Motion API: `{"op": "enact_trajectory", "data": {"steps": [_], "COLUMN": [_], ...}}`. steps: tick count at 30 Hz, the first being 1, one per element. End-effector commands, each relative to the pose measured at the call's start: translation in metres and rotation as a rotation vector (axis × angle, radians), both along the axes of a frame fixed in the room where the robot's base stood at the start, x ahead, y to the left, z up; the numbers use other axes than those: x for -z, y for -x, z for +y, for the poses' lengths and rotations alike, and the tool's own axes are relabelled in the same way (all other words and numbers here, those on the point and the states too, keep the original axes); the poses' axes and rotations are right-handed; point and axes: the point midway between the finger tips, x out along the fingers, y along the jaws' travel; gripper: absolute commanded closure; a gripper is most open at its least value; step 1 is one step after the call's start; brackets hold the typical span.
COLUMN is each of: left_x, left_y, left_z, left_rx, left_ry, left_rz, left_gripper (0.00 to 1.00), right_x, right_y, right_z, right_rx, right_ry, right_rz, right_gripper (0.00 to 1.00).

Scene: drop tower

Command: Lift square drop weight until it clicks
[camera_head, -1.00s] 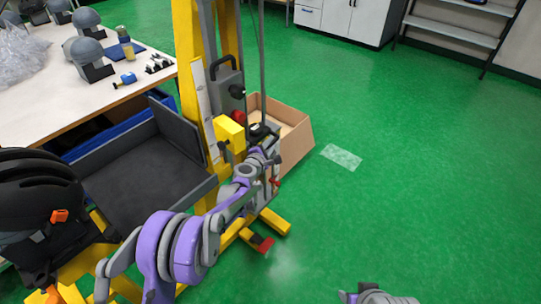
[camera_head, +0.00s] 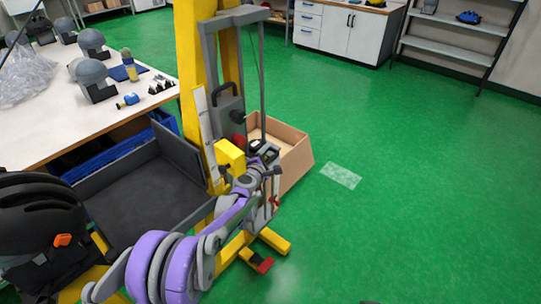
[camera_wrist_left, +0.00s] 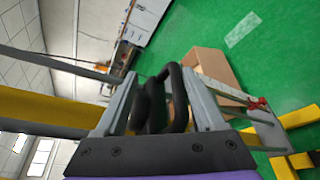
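The yellow drop tower (camera_head: 190,70) stands left of centre. A grey block with a black handle (camera_head: 228,92) on top and dark and red knobs hangs on it; I cannot tell if this is the square drop weight. My left gripper (camera_head: 264,152) is at the tower's right side, below and right of that block. In the left wrist view its two grey fingers (camera_wrist_left: 160,85) stand wide apart, with a black loop handle (camera_wrist_left: 181,105) between them. What the handle belongs to is mostly hidden. My right gripper is not in view.
An open cardboard box (camera_head: 296,158) stands on the floor behind the gripper. A yellow tower foot (camera_head: 272,240) reaches out below. A white table (camera_head: 60,115) with grey helmeted heads is at left, a black helmet (camera_head: 40,215) nearer. The green floor at right is clear.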

Motion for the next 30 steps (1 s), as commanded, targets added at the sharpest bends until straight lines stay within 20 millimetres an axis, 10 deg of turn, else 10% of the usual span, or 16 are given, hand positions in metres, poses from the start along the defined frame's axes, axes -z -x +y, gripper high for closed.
{"op": "enact_trajectory", "data": {"steps": [14,30], "left_x": [-0.003,-0.021], "left_y": [0.003,0.088], "left_z": [0.003,0.028], "left_rx": [-0.004,-0.001], "left_ry": [0.001,0.0], "left_rz": [-0.001,0.002], "left_gripper": [0.5,0.5], "right_x": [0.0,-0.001], "right_y": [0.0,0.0], "right_z": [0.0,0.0], "right_rx": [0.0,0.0], "right_ry": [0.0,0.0], "right_rz": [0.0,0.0], "right_gripper": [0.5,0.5]}}
